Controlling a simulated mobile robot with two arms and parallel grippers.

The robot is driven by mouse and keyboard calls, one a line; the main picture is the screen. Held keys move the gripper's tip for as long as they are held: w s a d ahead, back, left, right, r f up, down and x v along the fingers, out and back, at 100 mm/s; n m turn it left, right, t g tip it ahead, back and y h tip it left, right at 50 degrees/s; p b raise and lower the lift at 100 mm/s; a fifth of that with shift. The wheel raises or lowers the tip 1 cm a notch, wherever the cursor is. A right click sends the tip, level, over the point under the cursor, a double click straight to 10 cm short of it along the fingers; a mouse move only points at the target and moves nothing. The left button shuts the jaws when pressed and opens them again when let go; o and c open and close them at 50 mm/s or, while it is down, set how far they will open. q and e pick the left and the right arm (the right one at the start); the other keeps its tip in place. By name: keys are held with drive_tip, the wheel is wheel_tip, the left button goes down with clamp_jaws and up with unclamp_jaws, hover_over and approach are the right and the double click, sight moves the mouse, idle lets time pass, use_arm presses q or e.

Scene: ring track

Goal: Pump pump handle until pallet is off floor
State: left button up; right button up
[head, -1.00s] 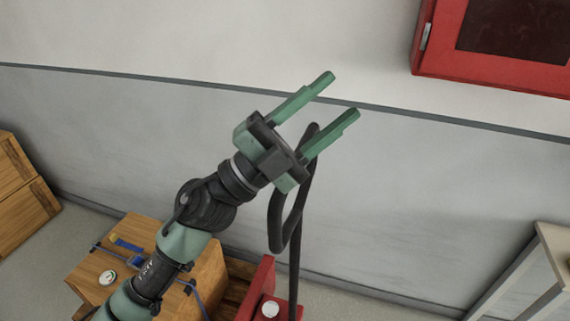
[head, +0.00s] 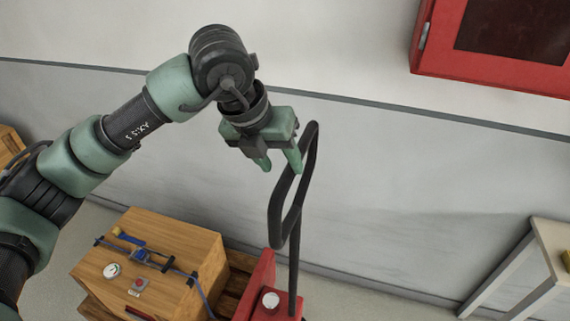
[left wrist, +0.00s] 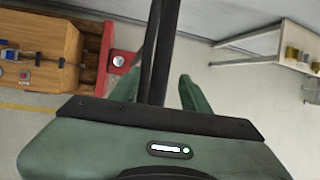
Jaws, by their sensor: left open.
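The pump handle (head: 312,150) is a black loop on a dark upright shaft, rising from the red pallet jack (head: 262,280). My left gripper (head: 281,167) is at the loop's upper left side, pointing down, its green fingers apart. In the left wrist view the handle (left wrist: 158,60) runs between the two open fingers (left wrist: 157,92); I cannot tell whether they touch it. The wooden pallet (head: 240,268) shows partly beneath a wooden crate; its gap to the floor is hidden. My right gripper is out of view.
The wooden crate (head: 185,240) carries a blue strap and small items. A red wall cabinet (head: 490,75) hangs at upper right. A pale table (head: 548,240) stands at the right edge. Floor between the jack and the table is clear.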

sight(287, 172)
use_arm(q)
drive_tip(key=shift+p+x, duration=0.4)
drive_tip(key=shift+x, duration=1.3)
clamp_jaws()
drive_tip(key=shift+r, duration=0.1)
